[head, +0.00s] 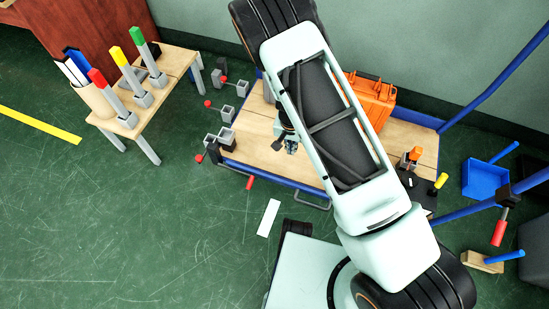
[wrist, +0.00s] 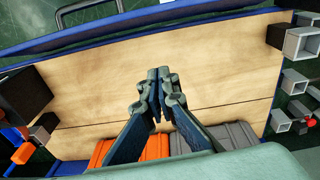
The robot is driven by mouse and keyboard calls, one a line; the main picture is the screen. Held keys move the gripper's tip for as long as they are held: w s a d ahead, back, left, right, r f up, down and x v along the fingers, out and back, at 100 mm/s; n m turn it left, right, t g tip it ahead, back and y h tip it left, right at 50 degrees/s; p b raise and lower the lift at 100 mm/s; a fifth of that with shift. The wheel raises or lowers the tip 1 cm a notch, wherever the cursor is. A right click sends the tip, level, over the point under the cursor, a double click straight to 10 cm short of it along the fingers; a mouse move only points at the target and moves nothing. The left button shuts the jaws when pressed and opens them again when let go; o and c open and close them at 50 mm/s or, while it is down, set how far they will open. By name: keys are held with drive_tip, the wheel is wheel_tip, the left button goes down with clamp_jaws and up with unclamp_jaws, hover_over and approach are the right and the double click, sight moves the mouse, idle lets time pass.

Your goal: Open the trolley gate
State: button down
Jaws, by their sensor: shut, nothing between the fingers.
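The trolley has a pale wooden deck (head: 257,150) in a blue frame, and the deck also fills most of the wrist view (wrist: 90,95). A blue bar (head: 275,181) runs along its near edge, with a grey loop handle (head: 313,203) on its outer side. I take this bar as the gate; it crosses the top of the wrist view (wrist: 150,20), where part of a loop handle (wrist: 88,8) shows. My gripper (wrist: 158,72) is shut and empty above the deck, apart from the bar. In the head view my gripper (head: 291,148) is partly behind my arm.
An orange case (head: 370,98) and a grey case (wrist: 215,137) stand on the deck. Grey box brackets with red knobs (head: 226,113) flank its left side. A small table (head: 150,95) with colored-topped posts stands left. A blue bin (head: 485,178) lies right.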

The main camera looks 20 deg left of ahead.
drive_tip(key=shift+m+g, duration=0.3)
drive_tip(key=shift+m, duration=0.1)
drive_tip(key=shift+s+a+f+b, duration=0.3)
drive_tip(key=shift+s+f+b, duration=0.45)
drive_tip(key=shift+f, duration=0.95)
drive_tip(key=shift+s+a+f+b, duration=0.25)
drive_tip(key=shift+s+f+b, duration=0.5)
drive_tip(key=shift+f, duration=0.95)
drive_tip(key=shift+s+a+f+b, duration=0.3)
drive_tip(key=shift+s+f+b, duration=0.45)
drive_tip(key=shift+f, duration=0.95)
drive_tip(key=shift+s+f, duration=0.1)
drive_tip(key=shift+s, duration=0.5)
